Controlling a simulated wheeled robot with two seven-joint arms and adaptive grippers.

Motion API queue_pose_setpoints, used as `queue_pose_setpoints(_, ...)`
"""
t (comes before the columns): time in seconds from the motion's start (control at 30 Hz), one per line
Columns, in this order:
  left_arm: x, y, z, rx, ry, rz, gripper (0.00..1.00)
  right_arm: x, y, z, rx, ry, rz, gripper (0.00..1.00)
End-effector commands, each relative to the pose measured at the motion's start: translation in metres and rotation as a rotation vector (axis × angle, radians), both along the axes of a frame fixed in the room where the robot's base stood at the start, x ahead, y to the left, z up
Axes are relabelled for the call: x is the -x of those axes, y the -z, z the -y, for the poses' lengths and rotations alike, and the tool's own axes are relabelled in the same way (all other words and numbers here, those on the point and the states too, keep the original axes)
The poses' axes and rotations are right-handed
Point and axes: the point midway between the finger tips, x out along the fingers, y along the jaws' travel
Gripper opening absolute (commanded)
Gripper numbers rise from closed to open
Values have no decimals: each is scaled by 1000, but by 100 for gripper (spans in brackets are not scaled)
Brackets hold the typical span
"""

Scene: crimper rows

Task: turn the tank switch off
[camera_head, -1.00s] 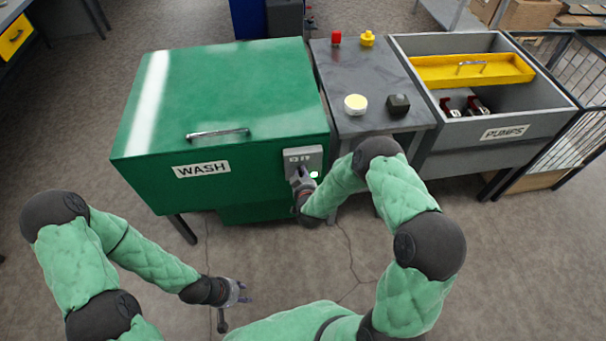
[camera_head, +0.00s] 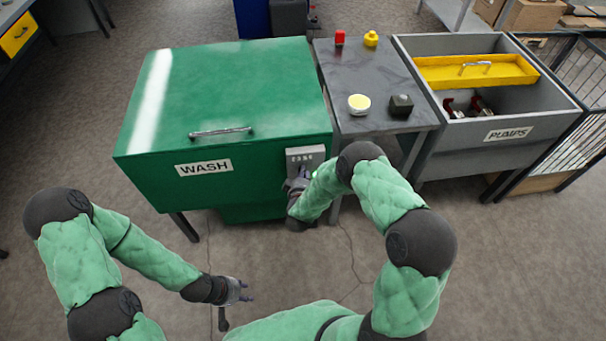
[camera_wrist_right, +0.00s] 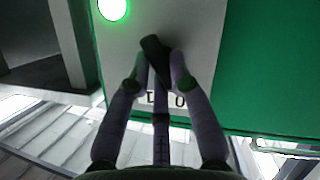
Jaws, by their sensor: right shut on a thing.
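The green tank (camera_head: 230,95), labelled WASH, has a grey switch plate (camera_head: 306,153) on its front right. My right gripper (camera_head: 298,181) is at the lower part of this plate. Letters on the plate are partly hidden by the fingers. My left gripper (camera_head: 242,291) hangs low over the floor, apart from everything, its fingers spread and empty.
A grey table (camera_head: 375,85) with red, yellow, cream and black items stands right of the tank. Beyond it is a grey bin (camera_head: 450,145) labelled PUMPS with a yellow tray (camera_head: 440,72). A handle (camera_head: 221,132) crosses the tank lid. The floor in front is clear.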

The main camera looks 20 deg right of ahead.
Motion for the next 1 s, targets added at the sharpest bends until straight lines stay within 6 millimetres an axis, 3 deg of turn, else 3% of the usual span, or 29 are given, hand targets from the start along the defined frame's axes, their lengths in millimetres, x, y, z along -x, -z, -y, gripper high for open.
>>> queue_pose_setpoints(0.23,0,0,0,0,0,0,40,0,0,0,1,-2,0,0)
queue_pose_setpoints(0.27,0,0,0,0,0,0,40,0,0,0,1,-2,0,27)
queue_pose_setpoints(0.33,0,0,0,0,0,0,40,0,0,0,1,-2,0,45)
queue_pose_setpoints(0.77,0,0,0,0,0,0,40,5,-2,-3,-1,-2,-1,45)
queue_pose_setpoints(1.0,0,0,0,0,0,0,40,37,-15,-16,0,-4,0,45)
